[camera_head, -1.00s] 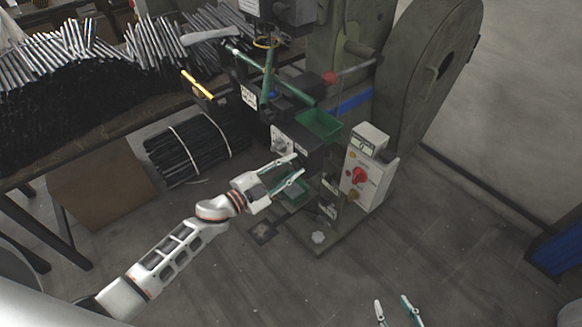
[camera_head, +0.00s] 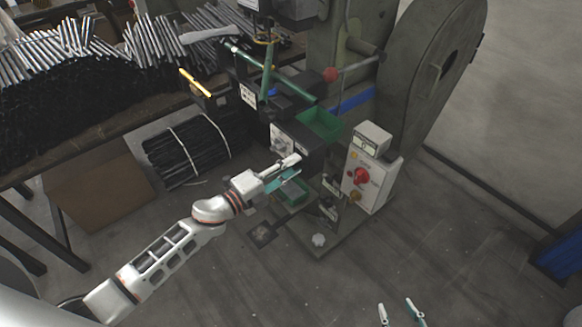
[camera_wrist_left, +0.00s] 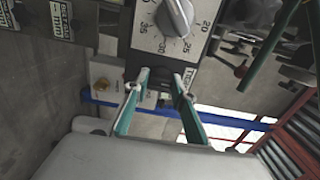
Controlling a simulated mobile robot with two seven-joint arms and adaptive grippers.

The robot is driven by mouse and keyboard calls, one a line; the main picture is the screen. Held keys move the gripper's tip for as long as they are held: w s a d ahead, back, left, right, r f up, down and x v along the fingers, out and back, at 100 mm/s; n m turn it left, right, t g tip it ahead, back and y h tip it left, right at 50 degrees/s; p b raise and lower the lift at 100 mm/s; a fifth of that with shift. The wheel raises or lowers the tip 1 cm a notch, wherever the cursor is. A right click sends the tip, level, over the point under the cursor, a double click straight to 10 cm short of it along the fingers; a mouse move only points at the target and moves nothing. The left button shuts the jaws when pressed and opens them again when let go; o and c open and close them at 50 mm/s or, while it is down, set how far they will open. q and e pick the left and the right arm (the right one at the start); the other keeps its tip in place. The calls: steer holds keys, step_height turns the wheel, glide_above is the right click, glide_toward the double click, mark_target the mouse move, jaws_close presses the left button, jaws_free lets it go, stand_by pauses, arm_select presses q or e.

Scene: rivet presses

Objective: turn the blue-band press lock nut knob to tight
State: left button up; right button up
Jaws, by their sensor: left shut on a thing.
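The press has a blue band (camera_head: 350,103) across its grey frame. A grey dial (camera_wrist_left: 174,16) on a numbered white plate shows in the left wrist view. Just below it, beside a small label that seems to read "TIGHT" (camera_wrist_left: 189,76), is a dark lock nut knob (camera_wrist_left: 161,77). My left gripper (camera_head: 290,168) is at the front of the press's dark box, and its fingers (camera_wrist_left: 162,84) are shut on the knob from both sides. The knob's exact turn is too dark to tell. My right gripper (camera_head: 400,311) is at the bottom edge, fingers apart and empty.
A control box with a red knob (camera_head: 362,175) stands right of my left gripper. Green trays (camera_head: 320,124) sit on the press. Bundled black rods (camera_head: 187,150) lie to the left.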

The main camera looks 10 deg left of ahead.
stand_by(0.6)
arm_select(q)
steer(key=o, duration=1.1)
steer(key=v, duration=1.2)
